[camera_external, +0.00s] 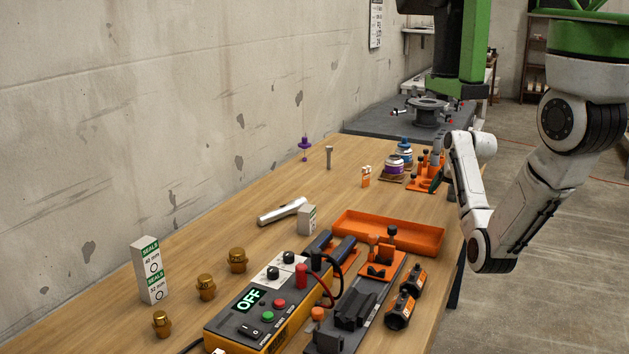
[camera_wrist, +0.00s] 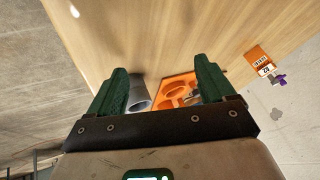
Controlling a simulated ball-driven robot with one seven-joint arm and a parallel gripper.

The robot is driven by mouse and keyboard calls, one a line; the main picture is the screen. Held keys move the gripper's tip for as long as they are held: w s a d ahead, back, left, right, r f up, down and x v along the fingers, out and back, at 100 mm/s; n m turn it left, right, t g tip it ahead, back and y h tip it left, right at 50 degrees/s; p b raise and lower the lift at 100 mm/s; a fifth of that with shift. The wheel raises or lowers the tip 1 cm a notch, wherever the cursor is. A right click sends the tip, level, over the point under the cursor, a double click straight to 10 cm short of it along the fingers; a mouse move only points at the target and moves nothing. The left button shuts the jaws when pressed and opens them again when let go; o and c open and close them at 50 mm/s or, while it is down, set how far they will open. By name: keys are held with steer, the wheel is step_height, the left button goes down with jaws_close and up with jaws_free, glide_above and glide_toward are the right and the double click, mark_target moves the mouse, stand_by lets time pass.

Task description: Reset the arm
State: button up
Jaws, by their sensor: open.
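My arm bends down at the right of the external view and then back up toward the far end of the wooden bench. My gripper (camera_external: 437,182) is small there, beside the orange holder (camera_external: 424,184), and partly hidden by my arm. In the wrist view my gripper's two green fingers (camera_wrist: 165,82) stand wide apart. A grey cylinder (camera_wrist: 140,93) and an orange holder with round openings (camera_wrist: 176,91) show between and beyond the fingers. The gripper's dark bar hides their lower parts. I see nothing clamped in the fingers.
An orange tray (camera_external: 388,234) lies mid-bench near my elbow. A yellow control box reading OFF (camera_external: 250,312), brass fittings (camera_external: 205,288) and seal boxes (camera_external: 150,268) stand nearer. The floor right of the bench is clear.

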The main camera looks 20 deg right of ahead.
steer(key=s+d+f+m+h, duration=0.1)
steer(key=s+d+f, duration=0.1)
steer(key=s+d, duration=0.65)
steer(key=s+f+g+h+p, duration=0.1)
steer(key=s+f+g+p, duration=0.15)
steer(key=s, duration=1.15)
steer(key=s+a+f+n+g, duration=0.1)
steer(key=s+a+f+n, duration=0.1)
steer(key=s+a, duration=0.3)
steer(key=s+a+f+n+g+y, duration=0.1)
steer(key=s+a, duration=0.4)
steer(key=a, duration=0.5)
steer(key=f+n, duration=0.1)
steer(key=n, duration=0.1)
steer(key=shift+s+a+f+n+g, duration=0.2)
steer(key=shift+s+a+n+g, duration=0.1)
steer(key=shift+n+g, duration=0.1)
